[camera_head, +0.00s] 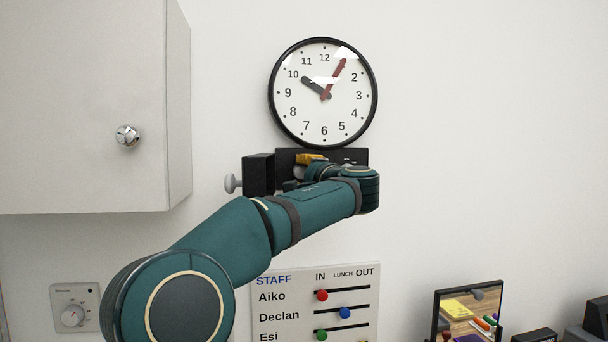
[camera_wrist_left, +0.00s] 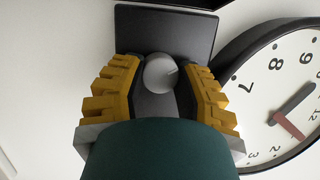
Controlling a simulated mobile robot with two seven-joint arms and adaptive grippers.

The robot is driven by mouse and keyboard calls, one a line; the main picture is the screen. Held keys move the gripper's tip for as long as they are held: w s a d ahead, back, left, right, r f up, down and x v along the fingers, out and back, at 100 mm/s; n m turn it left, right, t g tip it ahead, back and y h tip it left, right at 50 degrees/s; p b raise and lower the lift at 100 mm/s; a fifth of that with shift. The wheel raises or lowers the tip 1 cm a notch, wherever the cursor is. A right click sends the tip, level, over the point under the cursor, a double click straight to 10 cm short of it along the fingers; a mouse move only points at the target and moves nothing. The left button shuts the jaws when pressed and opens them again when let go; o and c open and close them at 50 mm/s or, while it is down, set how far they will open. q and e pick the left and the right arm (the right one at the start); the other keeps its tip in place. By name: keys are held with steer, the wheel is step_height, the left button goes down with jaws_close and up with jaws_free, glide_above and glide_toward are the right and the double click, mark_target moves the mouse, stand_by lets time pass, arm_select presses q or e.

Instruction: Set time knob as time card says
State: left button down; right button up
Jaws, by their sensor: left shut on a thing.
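The round wall clock (camera_head: 345,105) has a dark short hand (camera_head: 313,86) at about 10 and a red long hand (camera_head: 335,77) at about 1. Below it is a black panel (camera_head: 284,155), mostly hidden by my left arm. In the left wrist view, a round grey knob (camera_wrist_left: 160,73) in front of a dark plate (camera_wrist_left: 190,28) sits between the yellow fingers of my left gripper (camera_wrist_left: 160,80). The gripper is shut on this knob. In the head view the gripper (camera_head: 308,160) is mostly behind my arm. I cannot make out a time card. My right gripper is not in view.
A white cabinet (camera_head: 80,90) juts out at left. A black box (camera_head: 258,174) with a side knob (camera_head: 232,184) is left of my gripper. A staff board (camera_head: 270,310), a wall dial (camera_head: 72,316) and a small mirror (camera_head: 470,312) are lower. The right wall is bare.

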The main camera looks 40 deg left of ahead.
arm_select(q)
steer(key=c, duration=0.6)
jaws_free()
steer(key=shift+w, duration=0.1)
steer(key=v, duration=1.2)
